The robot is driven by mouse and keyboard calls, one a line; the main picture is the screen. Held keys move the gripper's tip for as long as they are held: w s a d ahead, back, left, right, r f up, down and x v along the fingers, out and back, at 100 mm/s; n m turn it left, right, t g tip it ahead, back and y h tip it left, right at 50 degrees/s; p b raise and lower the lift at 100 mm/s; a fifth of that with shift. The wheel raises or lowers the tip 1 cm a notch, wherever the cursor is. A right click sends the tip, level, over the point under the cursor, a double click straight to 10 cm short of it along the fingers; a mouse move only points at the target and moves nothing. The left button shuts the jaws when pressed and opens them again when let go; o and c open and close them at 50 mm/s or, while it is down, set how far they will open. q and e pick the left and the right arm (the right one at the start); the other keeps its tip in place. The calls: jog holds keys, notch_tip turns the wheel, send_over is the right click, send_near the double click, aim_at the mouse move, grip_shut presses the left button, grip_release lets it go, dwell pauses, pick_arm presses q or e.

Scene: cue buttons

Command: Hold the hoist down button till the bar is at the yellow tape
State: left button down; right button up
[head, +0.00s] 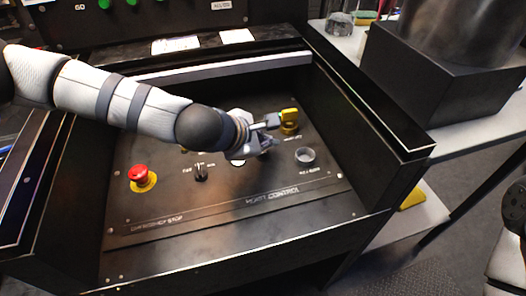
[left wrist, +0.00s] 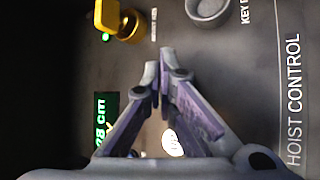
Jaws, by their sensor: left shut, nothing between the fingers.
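The hoist control panel (head: 240,195) is a black sloped plate. My left gripper (head: 270,145) is over its upper middle, pointing right, with its fingers shut and empty. In the left wrist view the closed fingertips (left wrist: 158,78) are over bare panel. A white lit button (head: 238,162) shows partly under the gripper; it also shows behind the fingers in the left wrist view (left wrist: 172,143), its label unreadable. A green display (left wrist: 105,120) reads "28 cm", its lower end near the gripper, so more digits may be hidden. I cannot make out the bar or yellow tape.
A red emergency stop (head: 138,173) is at the panel's left, a selector switch (head: 201,173) beside it. A yellow fitting (head: 289,118) and a grey round socket (head: 305,156) are at the right. Raised black walls (head: 375,120) border the panel.

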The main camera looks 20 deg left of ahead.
pick_arm(q)
jog(key=shift+f, duration=0.15)
jog(key=shift+f, duration=0.3)
